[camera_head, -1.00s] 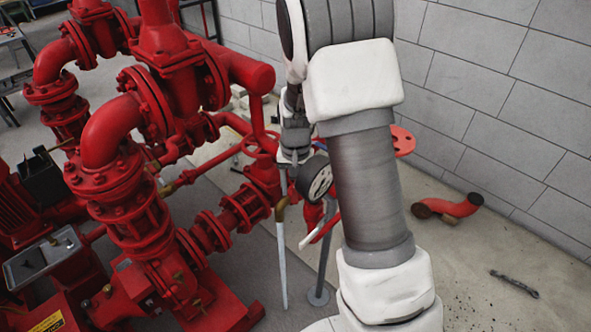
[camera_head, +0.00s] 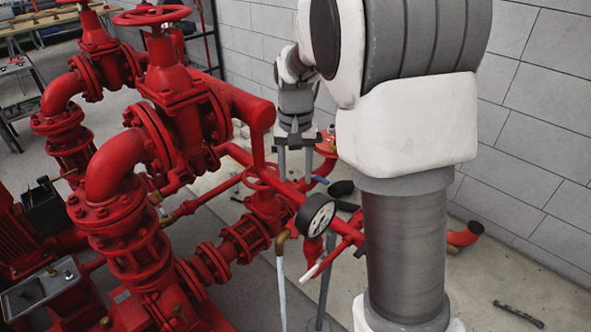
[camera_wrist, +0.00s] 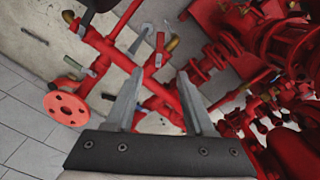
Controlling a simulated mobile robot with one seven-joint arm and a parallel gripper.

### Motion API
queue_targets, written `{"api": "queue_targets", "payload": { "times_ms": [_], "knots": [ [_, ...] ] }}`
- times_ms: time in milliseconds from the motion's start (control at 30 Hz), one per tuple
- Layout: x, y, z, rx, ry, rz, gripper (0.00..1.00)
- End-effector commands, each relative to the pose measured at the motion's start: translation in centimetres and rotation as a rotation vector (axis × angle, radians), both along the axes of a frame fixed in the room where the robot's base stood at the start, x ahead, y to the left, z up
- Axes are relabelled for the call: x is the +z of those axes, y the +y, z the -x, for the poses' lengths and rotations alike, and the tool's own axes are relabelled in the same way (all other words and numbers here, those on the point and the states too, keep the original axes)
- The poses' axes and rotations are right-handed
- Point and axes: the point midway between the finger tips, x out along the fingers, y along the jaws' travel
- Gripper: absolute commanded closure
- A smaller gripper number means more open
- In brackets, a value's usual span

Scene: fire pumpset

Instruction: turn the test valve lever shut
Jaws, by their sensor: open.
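Red pipework carries a pressure gauge (camera_head: 317,215). A pale, narrow lever (camera_head: 322,260) shows below the gauge, beside a red fitting. In the wrist view a pale grey lever (camera_wrist: 142,40) lies past my fingertips, near a red pipe. I cannot tell for sure which lever belongs to the test valve. My gripper (camera_head: 296,174) points down above the pipework, behind the gauge. It is open and empty; its two fingers (camera_wrist: 160,74) straddle the view of a red pipe and appear apart from the lever. My arm hides part of the pipework on the right.
Large red valves and flanged pipes (camera_head: 120,165) crowd the left. A red round flange (camera_wrist: 67,108) stands out from the pipework at left in the wrist view. A block wall (camera_head: 540,120) closes the right side. The floor (camera_head: 480,285) at right is mostly clear.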

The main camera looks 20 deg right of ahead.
Motion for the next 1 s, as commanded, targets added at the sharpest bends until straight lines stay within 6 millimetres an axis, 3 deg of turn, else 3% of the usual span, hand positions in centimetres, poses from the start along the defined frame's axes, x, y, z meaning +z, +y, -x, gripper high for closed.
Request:
{"api": "queue_targets", "payload": {
  "times_ms": [200,367,500,800,1000],
  "knots": [
    [0.0,0.0,0.0,0.000,0.000,0.000,0.46],
    [-0.4,0.5,-0.2,0.073,0.013,0.012,0.75],
    [-1.9,2.0,-0.9,0.367,0.063,0.054,1.00],
    [-6.3,6.8,-2.9,1.227,0.206,0.106,1.00],
    [-7.7,8.6,-3.5,1.521,0.247,0.105,1.00]
  ]
}}
